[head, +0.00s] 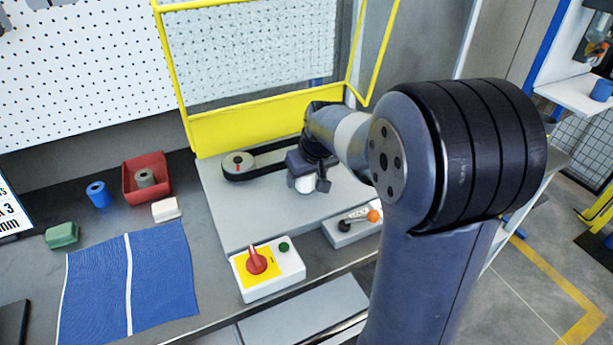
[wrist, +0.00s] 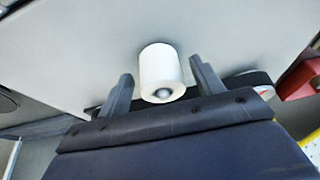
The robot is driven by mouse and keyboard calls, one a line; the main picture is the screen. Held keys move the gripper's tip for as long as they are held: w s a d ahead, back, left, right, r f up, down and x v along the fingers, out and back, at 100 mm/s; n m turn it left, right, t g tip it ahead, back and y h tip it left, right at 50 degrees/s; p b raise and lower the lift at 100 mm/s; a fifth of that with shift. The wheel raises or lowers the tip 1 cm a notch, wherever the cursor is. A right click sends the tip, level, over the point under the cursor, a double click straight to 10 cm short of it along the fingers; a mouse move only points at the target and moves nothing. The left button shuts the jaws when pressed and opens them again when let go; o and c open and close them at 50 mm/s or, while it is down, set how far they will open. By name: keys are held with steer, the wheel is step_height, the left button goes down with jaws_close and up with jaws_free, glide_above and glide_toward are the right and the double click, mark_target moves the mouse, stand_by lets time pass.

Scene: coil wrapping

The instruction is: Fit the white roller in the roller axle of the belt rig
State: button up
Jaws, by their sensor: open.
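The white roller (wrist: 158,60) is between the two fingers of my gripper (wrist: 161,72) in the wrist view, with a gap on both sides. A grey round spot shows at the middle of its near end; I cannot tell whether this is the axle's tip or the bore. In the head view a bit of the white roller (head: 304,185) shows below my gripper (head: 308,187), over the belt rig's grey plate (head: 225,215). The black belt (head: 265,164) runs from a pulley on the left towards my gripper. The roller axle is not clearly visible.
A yellow guard frame (head: 240,120) stands open behind the rig. A switch box with a red knob (head: 257,262) and a lever with an orange ball (head: 373,215) are in front.

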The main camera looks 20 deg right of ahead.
steer(key=v, duration=1)
steer(key=x, duration=1.1)
steer(key=shift+r+p, duration=0.35)
steer(key=shift+r, duration=0.1)
